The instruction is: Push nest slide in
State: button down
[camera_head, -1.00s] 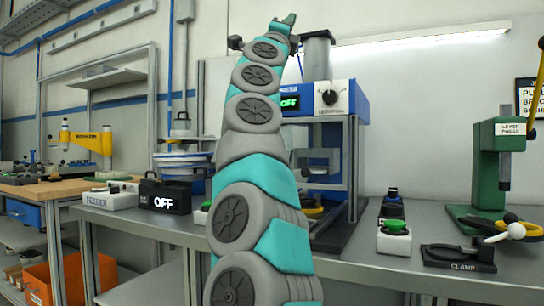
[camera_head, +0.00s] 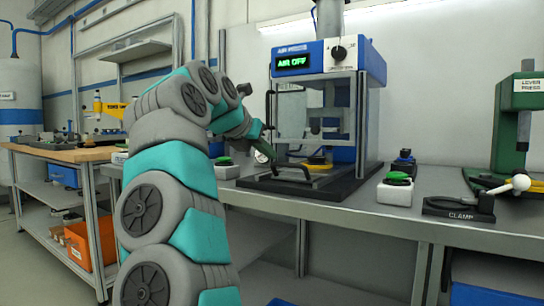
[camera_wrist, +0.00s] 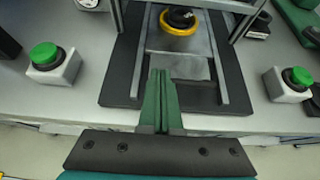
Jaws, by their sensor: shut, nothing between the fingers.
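The nest slide (camera_wrist: 178,68) is a grey plate between two rails on the black base of the air press. It carries a yellow ring (camera_wrist: 180,25) with a black part in it. The ring also shows in the head view (camera_head: 317,163), inside the press frame. My gripper (camera_wrist: 160,73) is shut and empty, its green fingers pointing at the slide's front left portion. I cannot tell whether the fingertips touch the slide. In the head view my gripper (camera_head: 264,150) is at the left front of the press, partly hidden by my arm.
The blue press head (camera_head: 330,58) reads "AIR OFF". Green button boxes stand left (camera_wrist: 53,63) and right (camera_wrist: 288,84) of the press base. A wooden bench (camera_head: 65,152) is at left.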

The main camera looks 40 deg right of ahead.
aim_at(285, 173)
jog(key=x, duration=0.9)
jog(key=shift+r, duration=0.1)
jog(key=shift+w+d+r+p, duration=0.2)
jog(key=shift+d+r+p, duration=0.1)
jog(key=shift+d+p, duration=0.25)
jog(key=w+d+p, duration=0.1)
jog(key=d+p, duration=0.1)
jog(key=p, duration=0.1)
jog(key=w+d+p, duration=0.1)
jog(key=d+p, duration=0.2)
jog(key=w+d+p, duration=0.1)
jog(key=d+p, duration=0.1)
jog(key=p, duration=0.1)
jog(key=shift+w+d, duration=0.1)
jog(key=shift+d, duration=0.25)
jog(key=shift+w+d+f+p, duration=0.2)
jog(key=shift+d+p, duration=0.35)
jog(key=shift+p, duration=0.25)
jog(key=shift+d+f, duration=0.1)
